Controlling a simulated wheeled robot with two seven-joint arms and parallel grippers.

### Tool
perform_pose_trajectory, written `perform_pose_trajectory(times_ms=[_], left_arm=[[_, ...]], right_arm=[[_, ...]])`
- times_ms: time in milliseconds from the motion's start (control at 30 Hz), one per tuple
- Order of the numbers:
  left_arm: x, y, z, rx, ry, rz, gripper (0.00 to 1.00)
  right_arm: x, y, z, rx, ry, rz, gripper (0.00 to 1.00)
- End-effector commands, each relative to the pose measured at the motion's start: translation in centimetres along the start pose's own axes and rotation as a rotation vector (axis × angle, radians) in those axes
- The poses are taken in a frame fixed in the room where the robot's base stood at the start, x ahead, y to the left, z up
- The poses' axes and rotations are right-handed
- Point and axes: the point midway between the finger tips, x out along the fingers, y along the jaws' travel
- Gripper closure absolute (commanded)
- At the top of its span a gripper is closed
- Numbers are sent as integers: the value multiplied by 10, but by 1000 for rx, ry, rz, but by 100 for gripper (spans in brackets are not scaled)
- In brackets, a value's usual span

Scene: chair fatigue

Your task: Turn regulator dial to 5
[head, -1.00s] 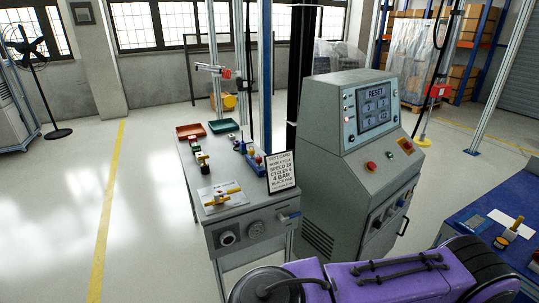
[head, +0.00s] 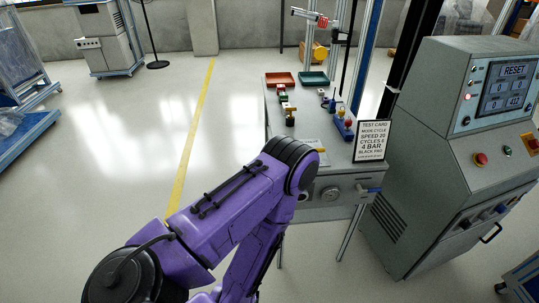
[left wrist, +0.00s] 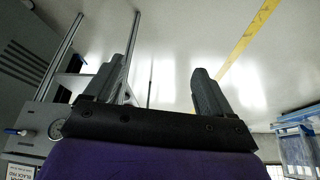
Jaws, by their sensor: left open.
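The grey bench's front panel carries a round gauge-like dial (head: 330,193) and a blue-handled lever valve (head: 368,189) to its right. A round knob at the panel's left end (head: 302,196) is partly hidden by my purple left arm. I cannot read any setting. In the left wrist view a round gauge (left wrist: 57,129) and a blue handle (left wrist: 15,131) show at the lower left. My left gripper (left wrist: 155,66) is open and empty, its fingers apart from the panel. The head view does not show its fingers. My right gripper is out of view.
A test card (head: 372,141) stands on the bench's right front corner, reading speed 20 and 4 bar. Red (head: 280,79) and green (head: 314,79) trays are at the back. A control cabinet (head: 440,160) stands to the right. Open floor lies left.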

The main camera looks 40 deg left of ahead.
Motion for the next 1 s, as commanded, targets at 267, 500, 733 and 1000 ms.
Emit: perform_pose_trajectory(times_ms=[267,500,733,1000], left_arm=[[80,153,-113,-1474,346,645,12],[72,197,-202,-2628,198,1533,12],[64,196,-228,2397,-51,-1554,12],[87,185,-279,2398,-54,-1555,12]], right_arm=[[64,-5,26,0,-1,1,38],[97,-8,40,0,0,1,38],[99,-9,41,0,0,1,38],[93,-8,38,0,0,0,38]])
